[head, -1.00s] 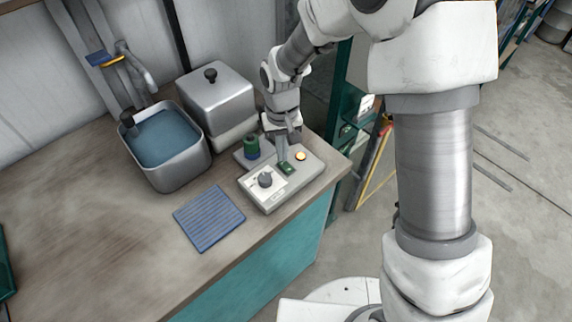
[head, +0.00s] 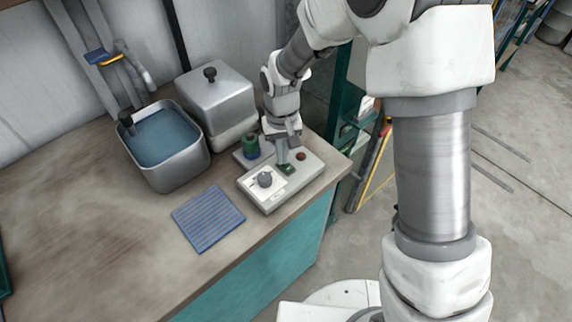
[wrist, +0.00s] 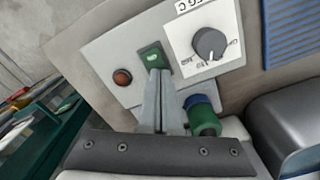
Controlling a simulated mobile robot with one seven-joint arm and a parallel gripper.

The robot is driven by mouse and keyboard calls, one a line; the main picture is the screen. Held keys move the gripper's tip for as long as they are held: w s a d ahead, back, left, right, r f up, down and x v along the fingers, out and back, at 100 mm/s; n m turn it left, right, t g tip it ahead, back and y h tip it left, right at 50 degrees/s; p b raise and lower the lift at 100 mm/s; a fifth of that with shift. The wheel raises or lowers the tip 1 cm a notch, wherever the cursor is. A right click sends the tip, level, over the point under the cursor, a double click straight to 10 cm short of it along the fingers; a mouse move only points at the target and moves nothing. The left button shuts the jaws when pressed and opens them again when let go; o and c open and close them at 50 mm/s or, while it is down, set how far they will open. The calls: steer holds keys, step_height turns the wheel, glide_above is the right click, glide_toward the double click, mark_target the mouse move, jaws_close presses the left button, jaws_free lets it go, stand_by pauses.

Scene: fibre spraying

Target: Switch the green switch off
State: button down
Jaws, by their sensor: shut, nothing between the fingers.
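The green switch (head: 287,169) sits on a light grey control box near the table's right corner. It also shows in the wrist view (wrist: 152,56), at the fingertips. My gripper (head: 282,160) is shut and empty, pointing down with its tips at the switch, seemingly touching it. In the wrist view my gripper (wrist: 157,72) covers the switch's near edge. A round lamp (head: 301,156) beside the switch is dark red; it also shows in the wrist view (wrist: 122,77).
A grey knob (head: 265,179) on a white plate is left of the switch. A lidded metal box (head: 216,100), a water basin (head: 166,140) and a blue ribbed mat (head: 208,218) are on the table.

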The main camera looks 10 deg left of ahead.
steer(key=shift+r, duration=0.1)
steer(key=shift+r+p, duration=2.35)
steer(key=shift+r, duration=1.05)
steer(key=s+d+r+m+t, duration=0.1)
steer(key=s+d+r, duration=0.2)
steer(key=d+r, duration=0.4)
steer(key=s+d+r+m+t, duration=0.1)
steer(key=s+d+r+t, duration=0.1)
steer(key=d+r, duration=0.5)
steer(key=s+d+r+t, duration=0.1)
steer(key=s+d+r, duration=0.2)
steer(key=s, duration=0.3)
steer(key=s+d+r+m+t, duration=0.1)
steer(key=s+d+r, duration=0.2)
steer(key=s, duration=0.3)
steer(key=shift+s+d+r+m+t, duration=0.3)
steer(key=shift+s+r, duration=0.1)
steer(key=shift+r, duration=0.45)
steer(key=shift+a, duration=0.15)
